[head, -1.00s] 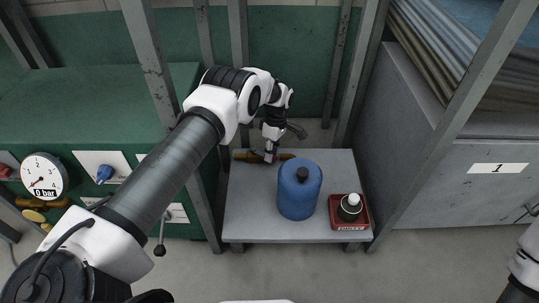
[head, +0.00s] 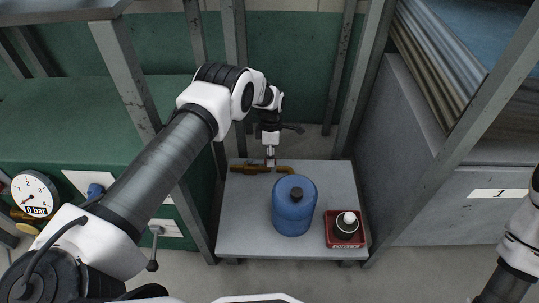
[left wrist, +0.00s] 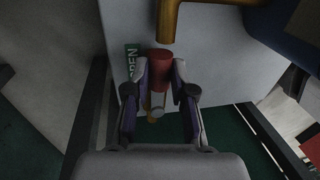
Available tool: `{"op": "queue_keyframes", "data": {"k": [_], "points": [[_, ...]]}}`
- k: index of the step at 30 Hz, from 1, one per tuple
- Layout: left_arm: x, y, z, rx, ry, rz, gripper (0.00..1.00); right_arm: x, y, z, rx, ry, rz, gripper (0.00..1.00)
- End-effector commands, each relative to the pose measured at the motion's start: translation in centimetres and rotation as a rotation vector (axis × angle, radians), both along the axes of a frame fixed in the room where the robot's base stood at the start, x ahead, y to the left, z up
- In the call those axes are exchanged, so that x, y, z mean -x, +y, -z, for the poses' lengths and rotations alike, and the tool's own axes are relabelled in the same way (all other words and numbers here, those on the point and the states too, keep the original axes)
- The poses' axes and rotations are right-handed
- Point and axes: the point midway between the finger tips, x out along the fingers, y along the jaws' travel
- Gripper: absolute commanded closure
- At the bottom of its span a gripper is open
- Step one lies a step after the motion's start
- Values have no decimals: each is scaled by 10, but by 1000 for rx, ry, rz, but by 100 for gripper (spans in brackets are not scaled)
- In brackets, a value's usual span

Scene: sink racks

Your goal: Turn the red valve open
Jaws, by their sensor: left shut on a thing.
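The red valve handle (left wrist: 160,68) shows in the left wrist view as a red cylinder between the two fingers of my left gripper (left wrist: 160,82). The fingers are shut on it from both sides. A green label reading OPEN (left wrist: 132,62) is just left of the handle. A brass pipe (left wrist: 167,22) ends just above the handle in that view. In the head view the brass pipe (head: 248,169) lies at the back of the grey shelf, and my left gripper (head: 270,160) is at it. The handle is hidden there. My right gripper is out of view.
A blue canister (head: 293,212) stands on the grey shelf (head: 240,238) in front of the pipe. A red tray (head: 338,239) with a black, white-capped bottle (head: 346,224) is to its right. Metal posts flank the shelf. A gauge (head: 34,194) at left reads 0 bar.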

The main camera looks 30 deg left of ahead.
Motion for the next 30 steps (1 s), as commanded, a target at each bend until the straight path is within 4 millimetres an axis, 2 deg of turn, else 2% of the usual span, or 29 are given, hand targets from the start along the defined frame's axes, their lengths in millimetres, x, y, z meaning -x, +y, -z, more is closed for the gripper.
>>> {"op": "queue_keyframes", "data": {"k": [9,10,11,12,20,23,26,30], "points": [[-1,0,1,1,-4,-5,100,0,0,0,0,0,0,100],[-1,0,0,1,-4,-5,66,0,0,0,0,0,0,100],[-1,0,0,1,-4,-5,55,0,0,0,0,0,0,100],[-1,0,0,0,-3,-4,51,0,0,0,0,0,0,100],[-1,0,0,1,-2,-2,51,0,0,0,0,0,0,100],[-2,1,-7,0,-3,-2,51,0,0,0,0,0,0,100],[-6,2,-24,1,-5,-3,51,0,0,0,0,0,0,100],[-12,5,-59,1,-6,-3,51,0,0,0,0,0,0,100]]}}
